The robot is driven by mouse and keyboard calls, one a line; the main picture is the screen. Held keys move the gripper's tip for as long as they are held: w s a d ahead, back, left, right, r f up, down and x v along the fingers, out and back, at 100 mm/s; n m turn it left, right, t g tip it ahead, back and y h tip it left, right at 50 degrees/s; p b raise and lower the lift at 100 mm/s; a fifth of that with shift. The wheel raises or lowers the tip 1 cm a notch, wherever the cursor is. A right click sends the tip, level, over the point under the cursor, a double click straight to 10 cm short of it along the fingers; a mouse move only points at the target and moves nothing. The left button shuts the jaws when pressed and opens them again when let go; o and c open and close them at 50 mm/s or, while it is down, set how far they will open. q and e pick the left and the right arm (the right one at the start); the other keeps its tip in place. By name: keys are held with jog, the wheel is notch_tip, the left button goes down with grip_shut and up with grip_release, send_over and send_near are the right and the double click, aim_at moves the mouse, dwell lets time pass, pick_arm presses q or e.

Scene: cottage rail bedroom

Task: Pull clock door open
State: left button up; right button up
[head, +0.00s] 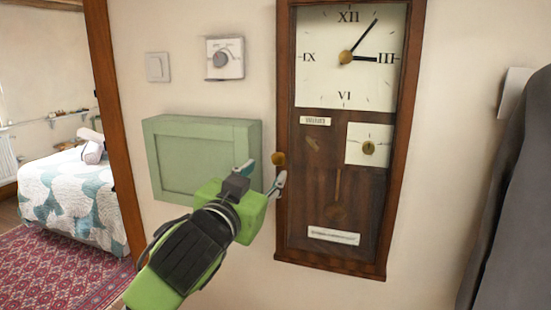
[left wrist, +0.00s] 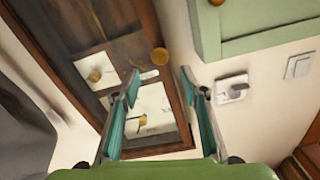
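The wall clock (head: 284,220) is a tall dark wood case with a white dial and a glazed front. A round brass knob (head: 278,159) sits on the left edge of its door, which looks closed. My left gripper (head: 263,173) is at that edge, close to the knob, with its fingers spread. In the left wrist view, the knob (left wrist: 160,56) appears just beyond and between the two open fingertips (left wrist: 160,82). I see no grip on it, and cannot tell whether a finger touches it. My right gripper is not in view.
A green wall cabinet (head: 195,160) is just left of the clock, behind my left gripper. A dial thermostat (head: 224,58) and a light switch (head: 157,67) are above it. A dark garment (head: 510,200) hangs at the right. A doorway at the left shows a bed (head: 70,195).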

aim_at(277, 160)
pick_arm(q)
jog(key=p+x, duration=0.2)
jog(key=x, duration=0.6)
jog(key=shift+w+d, duration=0.15)
jog(key=shift+w, duration=0.2)
jog(key=shift+f, duration=0.1)
grip_shut()
